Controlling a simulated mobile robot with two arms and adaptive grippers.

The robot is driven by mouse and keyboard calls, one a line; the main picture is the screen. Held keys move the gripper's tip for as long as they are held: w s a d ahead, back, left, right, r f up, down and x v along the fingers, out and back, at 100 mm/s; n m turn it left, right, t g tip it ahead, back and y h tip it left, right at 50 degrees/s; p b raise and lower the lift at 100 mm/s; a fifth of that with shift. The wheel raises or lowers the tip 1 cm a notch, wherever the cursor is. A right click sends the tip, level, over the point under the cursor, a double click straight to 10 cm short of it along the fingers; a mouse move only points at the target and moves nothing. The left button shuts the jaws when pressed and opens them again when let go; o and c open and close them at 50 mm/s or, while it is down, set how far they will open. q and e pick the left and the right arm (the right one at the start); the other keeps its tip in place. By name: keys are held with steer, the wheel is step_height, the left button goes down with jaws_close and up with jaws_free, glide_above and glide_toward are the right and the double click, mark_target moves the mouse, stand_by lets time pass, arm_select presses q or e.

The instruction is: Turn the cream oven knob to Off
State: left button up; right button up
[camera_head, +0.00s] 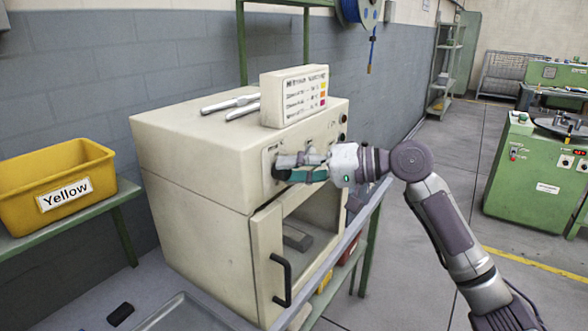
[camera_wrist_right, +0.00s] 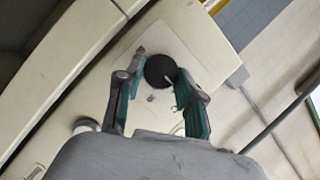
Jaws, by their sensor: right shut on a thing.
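The cream oven (camera_head: 190,165) stands on the bench at the wall, its front facing right. My right gripper (camera_head: 284,169) is at the upper front panel of the oven, above the door, and hides the knob there in the head view. In the right wrist view my right gripper (camera_wrist_right: 152,92) has its teal-padded fingers on either side of a round dark knob (camera_wrist_right: 160,70) on a pale plate, shut on it. The knob's pointer and the Off mark are too small to read. My left gripper is not in view.
The oven door (camera_head: 266,250) with a black handle stands ajar. A cream sign box (camera_head: 292,95) and metal tools (camera_head: 230,104) lie on top of the oven. A yellow bin (camera_head: 60,180) is at the left. Open floor lies right of the bench.

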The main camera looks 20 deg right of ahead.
steer(key=shift+f, duration=0.1)
steer(key=o, duration=1.1)
steer(key=shift+o, duration=0.2)
steer(key=v, duration=1.2)
